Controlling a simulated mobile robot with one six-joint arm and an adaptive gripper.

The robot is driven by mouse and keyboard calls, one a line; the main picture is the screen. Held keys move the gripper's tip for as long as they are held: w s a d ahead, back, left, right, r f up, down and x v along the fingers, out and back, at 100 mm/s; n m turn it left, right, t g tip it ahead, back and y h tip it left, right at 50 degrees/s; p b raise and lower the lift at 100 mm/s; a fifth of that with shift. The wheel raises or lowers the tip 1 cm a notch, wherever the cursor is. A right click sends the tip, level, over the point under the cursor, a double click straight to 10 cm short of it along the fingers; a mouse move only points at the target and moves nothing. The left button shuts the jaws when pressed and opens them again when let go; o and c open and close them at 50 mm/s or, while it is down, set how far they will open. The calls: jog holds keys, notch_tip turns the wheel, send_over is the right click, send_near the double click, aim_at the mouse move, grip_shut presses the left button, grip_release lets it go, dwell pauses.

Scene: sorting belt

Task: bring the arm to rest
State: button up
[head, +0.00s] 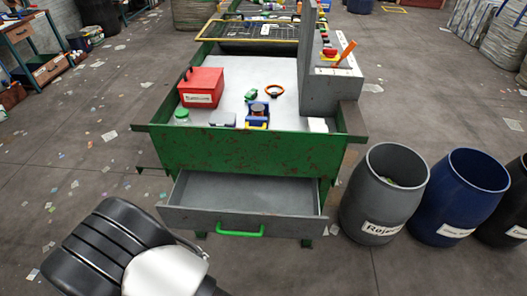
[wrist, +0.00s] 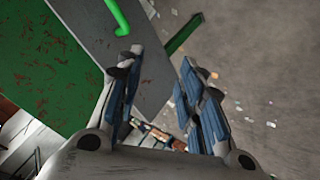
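In the wrist view my gripper (wrist: 159,66) has its two blue-padded fingers apart, with nothing between them. The grey drawer front (wrist: 145,14) and its green handle (wrist: 117,14) lie beyond the fingertips, apart from them. In the head view part of my arm, black with a pale section, shows at the lower left, in front of the sorting station. My fingers cannot be made out there. The drawer (head: 245,191) stands pulled out and looks empty, with its green handle (head: 240,231) at the front.
A grey reject barrel (head: 375,205) and a blue barrel (head: 452,205) stand at right. Litter dots the open floor at left (head: 85,155).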

jog(key=w+d+r+m+g+y, duration=0.1)
jog(key=w+r+m+y, duration=0.15)
jog(key=r, duration=0.65)
jog(key=w+d+r+m+g+y, duration=0.15)
jog(key=w+r, duration=0.25)
jog(key=r, duration=0.5)
jog(key=d+r, duration=0.8)
jog(key=r, duration=0.3)
jog(key=s+d+r+m+g+h, duration=0.1)
jog(key=s+d+r, duration=0.3)
jog(key=s+d, duration=0.4)
jog(key=s+d+r+m+h, duration=0.3)
jog(key=s+d, duration=0.6)
jog(key=d, duration=0.7)
jog(key=shift+s+d+r+m+g, duration=0.2)
jog(key=shift+d+r+m+g, duration=0.25)
jog(key=shift+m, duration=0.35)
